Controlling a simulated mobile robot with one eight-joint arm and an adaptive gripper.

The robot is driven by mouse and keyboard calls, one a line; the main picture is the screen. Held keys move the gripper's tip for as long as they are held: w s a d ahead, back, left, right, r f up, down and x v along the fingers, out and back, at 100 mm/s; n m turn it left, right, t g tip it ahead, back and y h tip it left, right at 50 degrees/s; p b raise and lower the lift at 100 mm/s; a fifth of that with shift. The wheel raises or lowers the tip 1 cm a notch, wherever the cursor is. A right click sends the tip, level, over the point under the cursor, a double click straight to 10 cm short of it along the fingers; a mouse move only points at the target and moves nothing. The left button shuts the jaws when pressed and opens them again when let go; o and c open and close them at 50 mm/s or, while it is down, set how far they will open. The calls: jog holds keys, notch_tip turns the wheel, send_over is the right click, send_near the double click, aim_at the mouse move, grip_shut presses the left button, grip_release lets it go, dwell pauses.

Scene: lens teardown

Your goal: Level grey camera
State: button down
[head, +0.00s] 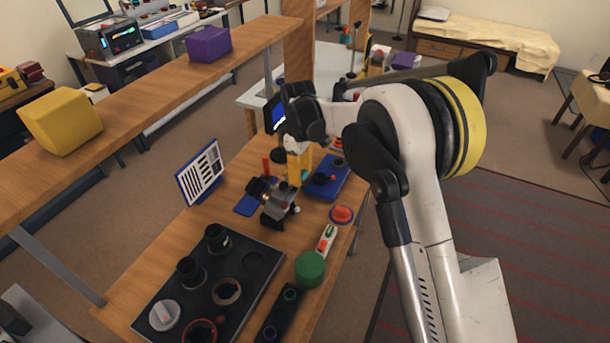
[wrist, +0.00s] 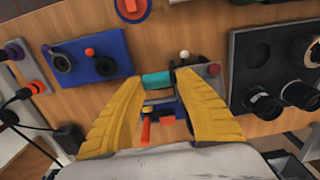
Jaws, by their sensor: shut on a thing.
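The grey camera (head: 280,205) sits mid-table and looks tilted on its mount in the head view. Part of its grey body (wrist: 200,76), with a red dot, shows right of the fingers in the wrist view. My gripper (wrist: 157,78) has its two yellow fingers closed on the ends of a teal cylinder (wrist: 157,81). I cannot tell whether this cylinder is joined to the camera's mount. In the head view the yellow fingers (head: 298,168) are just right of and behind the camera. The fingers and arm hide part of the contact.
A black tray (head: 250,290) with several lens parts lies in front. A blue box (head: 328,190) stands to the right, near a red button (head: 341,214). A red upright piece (wrist: 146,128) and a blue plate (head: 247,206) are close to the camera.

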jog(key=shift+w+a, duration=0.45)
jog(key=shift+a, duration=0.35)
jog(key=shift+w+a, duration=0.4)
jog(key=shift+a, duration=0.5)
jog(key=c, duration=1)
grip_release()
jog(key=shift+w, duration=0.1)
notch_tip(320, 180, up, 12)
jog(key=shift+a, duration=0.1)
